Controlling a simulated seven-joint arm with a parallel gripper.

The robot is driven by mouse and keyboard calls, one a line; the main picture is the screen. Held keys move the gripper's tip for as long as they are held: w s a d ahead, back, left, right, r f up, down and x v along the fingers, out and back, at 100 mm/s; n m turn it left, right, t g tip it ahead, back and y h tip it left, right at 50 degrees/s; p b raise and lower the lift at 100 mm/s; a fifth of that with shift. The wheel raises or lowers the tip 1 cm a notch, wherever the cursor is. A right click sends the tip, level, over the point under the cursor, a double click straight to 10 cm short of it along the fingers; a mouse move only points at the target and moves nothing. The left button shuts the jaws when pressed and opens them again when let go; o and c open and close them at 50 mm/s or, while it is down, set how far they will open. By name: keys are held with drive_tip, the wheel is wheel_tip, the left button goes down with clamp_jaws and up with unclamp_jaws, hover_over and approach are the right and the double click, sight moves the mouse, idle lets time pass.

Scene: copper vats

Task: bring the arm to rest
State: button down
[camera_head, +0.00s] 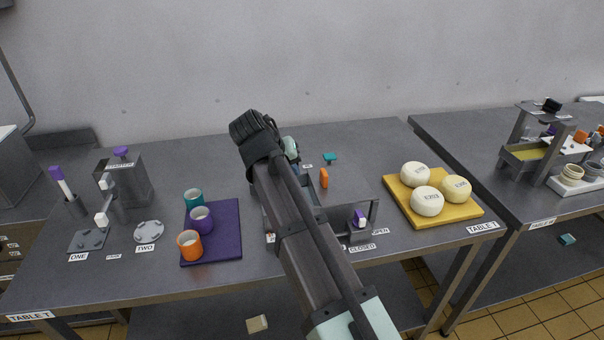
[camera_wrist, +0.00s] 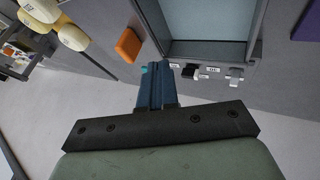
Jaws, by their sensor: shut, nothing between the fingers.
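My arm (camera_head: 310,250) reaches up from the bottom of the head view and bends above the middle of Table T. It hides part of the table and of a grey open box. My gripper (camera_wrist: 155,85) shows in the wrist view, its two dark blue fingers together with nothing between them. It is clear of the orange block (camera_wrist: 128,45) and of the box (camera_wrist: 207,49) beyond it. In the head view the gripper is mostly hidden behind my arm. The orange block (camera_head: 324,178) stands just right of the arm there.
A purple mat (camera_head: 229,246) with three cups lies left of my arm. A yellow board (camera_head: 455,214) with three pale round cheeses lies right. A grey stand (camera_head: 125,180) is at the far left. A teal piece (camera_head: 329,157) lies behind.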

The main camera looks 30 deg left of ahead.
drive_tip(key=shift+v, duration=2.25)
